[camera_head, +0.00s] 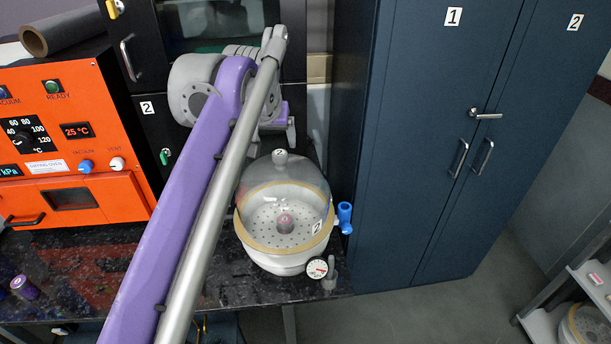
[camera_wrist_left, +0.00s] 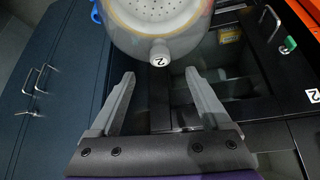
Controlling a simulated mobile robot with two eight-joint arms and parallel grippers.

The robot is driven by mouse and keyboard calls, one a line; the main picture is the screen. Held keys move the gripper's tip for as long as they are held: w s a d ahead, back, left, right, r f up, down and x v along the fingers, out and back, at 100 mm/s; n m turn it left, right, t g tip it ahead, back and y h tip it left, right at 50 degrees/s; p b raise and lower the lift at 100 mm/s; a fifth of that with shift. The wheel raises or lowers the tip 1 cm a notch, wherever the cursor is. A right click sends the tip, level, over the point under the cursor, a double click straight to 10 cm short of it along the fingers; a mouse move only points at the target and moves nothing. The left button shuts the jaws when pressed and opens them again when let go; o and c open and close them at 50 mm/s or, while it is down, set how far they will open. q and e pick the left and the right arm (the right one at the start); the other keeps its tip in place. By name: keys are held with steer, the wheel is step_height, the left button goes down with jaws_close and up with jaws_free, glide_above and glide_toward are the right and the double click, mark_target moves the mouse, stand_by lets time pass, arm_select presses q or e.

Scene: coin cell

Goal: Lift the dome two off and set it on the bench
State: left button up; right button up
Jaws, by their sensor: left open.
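Dome two (camera_head: 300,178) is a clear glass dome with a knob on top. It sits on a round white base (camera_head: 275,262) with a tan rim, at the right end of the dark bench (camera_head: 95,262). A perforated plate and a small dark item show through the glass. In the left wrist view, the dome's knob (camera_wrist_left: 159,53), marked 2, is just beyond and roughly between the fingertips, apart from both. My left gripper (camera_wrist_left: 159,73) is open and empty. In the head view, my left gripper (camera_head: 273,142) is partly hidden by my arm, just behind the knob.
A blue valve (camera_head: 345,217) and a gauge (camera_head: 317,268) stick out beside the base. A blue cabinet (camera_head: 430,150) stands close on the right. An orange oven (camera_head: 75,140) and a small purple-topped jar (camera_head: 25,288) are on the left. Bare bench shows left of my arm.

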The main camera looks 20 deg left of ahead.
mark_target(279, 153)
arm_select(q)
steer(key=x, duration=0.4)
steer(key=shift+w+a, duration=0.1)
steer(key=shift+a, duration=0.2)
steer(key=shift+d+x, duration=0.1)
steer(key=shift+x, duration=1.45)
steer(key=shift+d+x, duration=0.15)
steer(key=shift+x, duration=1.45)
steer(key=shift+w+r, duration=0.1)
steer(key=shift+w, duration=0.05)
jaws_close()
